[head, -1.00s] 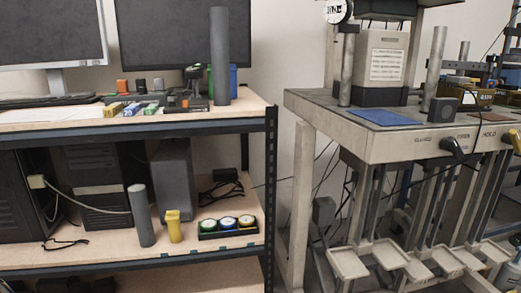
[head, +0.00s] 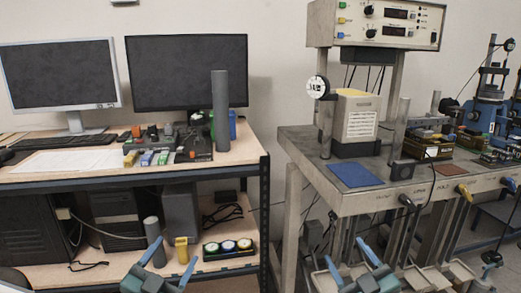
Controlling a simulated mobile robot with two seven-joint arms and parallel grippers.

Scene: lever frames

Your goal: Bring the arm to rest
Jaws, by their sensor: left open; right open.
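My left gripper (head: 169,261) is at the bottom of the head view, in front of the lower shelf, with its two blue fingers spread apart and nothing between them. My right gripper (head: 350,261) is at the bottom, in front of the lever frame's legs, also spread and empty. The lever frame (head: 345,203) stands at the right. A black lever handle (head: 407,203) and a yellow lever handle (head: 463,191) stick out from its front panel. Both grippers appear apart from the handles. The panel lettering is too small to read surely.
A shelf desk (head: 120,188) at the left carries two monitors (head: 190,72), a grey cylinder (head: 220,110) and small blocks. Its lower shelf holds a shorter cylinder (head: 152,232), a yellow piece (head: 182,250) and a tray of round dials (head: 228,247). A blue mat (head: 355,174) lies on the lever frame's top.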

